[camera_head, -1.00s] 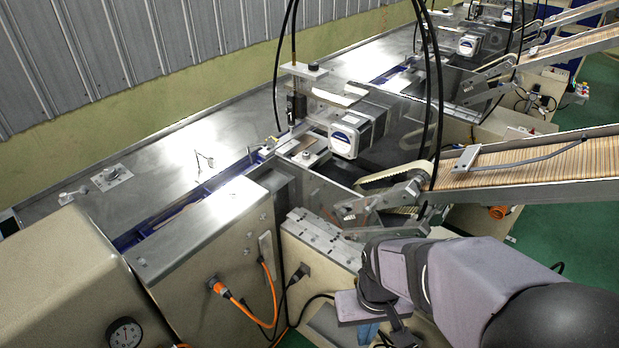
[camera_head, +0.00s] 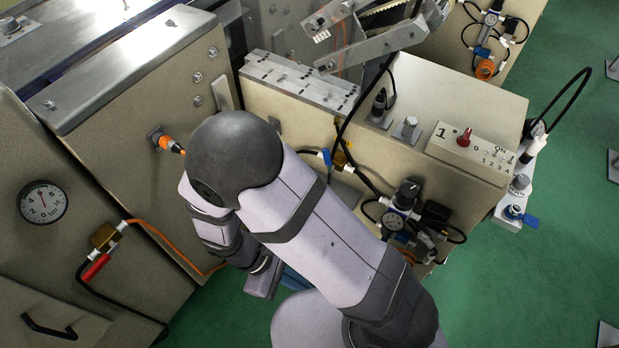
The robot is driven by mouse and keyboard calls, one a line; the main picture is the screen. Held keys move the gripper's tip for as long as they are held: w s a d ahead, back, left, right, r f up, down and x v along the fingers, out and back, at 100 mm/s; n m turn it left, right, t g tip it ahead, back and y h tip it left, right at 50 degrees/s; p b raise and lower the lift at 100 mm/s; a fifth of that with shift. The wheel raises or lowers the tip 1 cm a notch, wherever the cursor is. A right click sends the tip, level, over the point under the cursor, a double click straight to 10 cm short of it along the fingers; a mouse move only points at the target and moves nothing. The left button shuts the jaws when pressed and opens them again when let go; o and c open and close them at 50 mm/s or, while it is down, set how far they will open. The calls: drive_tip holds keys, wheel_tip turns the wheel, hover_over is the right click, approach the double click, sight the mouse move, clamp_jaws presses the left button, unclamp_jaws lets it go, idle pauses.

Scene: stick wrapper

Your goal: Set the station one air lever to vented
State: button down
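A brass valve (camera_head: 103,236) with a red lever (camera_head: 96,267) sits on the left cabinet front, to the right of a round pressure gauge (camera_head: 43,202). A second lever, blue (camera_head: 530,220), stands on a fitting at the right end of the panel box. The frames do not show which lever belongs to station one. My arm crosses the middle of the view. Its wrist end hangs low in front of the cabinets, right of the red lever and apart from it. The fingers cannot be made out there.
A panel box (camera_head: 470,150) marked 1 carries a red knob (camera_head: 464,137). Below it hangs a regulator (camera_head: 400,205) with hoses. An orange cable (camera_head: 170,250) and a black hose (camera_head: 120,300) run along the left cabinet. Green floor (camera_head: 560,270) is open at right.

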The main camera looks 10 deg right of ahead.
sight(327, 157)
drive_tip(key=w+f+n+t+h+b, duration=0.2)
drive_tip(key=w+f+n+h, duration=0.15)
drive_tip(key=f, duration=0.25)
drive_tip(key=w+a+r+t+h, duration=0.2)
drive_tip(key=w+r+t, duration=0.25)
drive_tip(key=w, duration=0.65)
drive_tip(key=w+a+r+m+t+h, duration=0.1)
drive_tip(key=w+r+m+t+h, duration=0.3)
drive_tip(key=r, duration=1)
drive_tip(key=w+m+t, duration=0.2)
drive_tip(key=w+m, duration=0.1)
drive_tip(key=shift+w+a, duration=0.15)
drive_tip(key=shift+a, duration=0.25)
drive_tip(key=shift+d+r, duration=0.1)
drive_tip(key=w+d+r, duration=0.1)
drive_tip(key=w+d, duration=0.1)
drive_tip(key=d, duration=0.9)
drive_tip(key=shift+w+r+p, duration=0.15)
drive_tip(key=shift+p, duration=0.15)
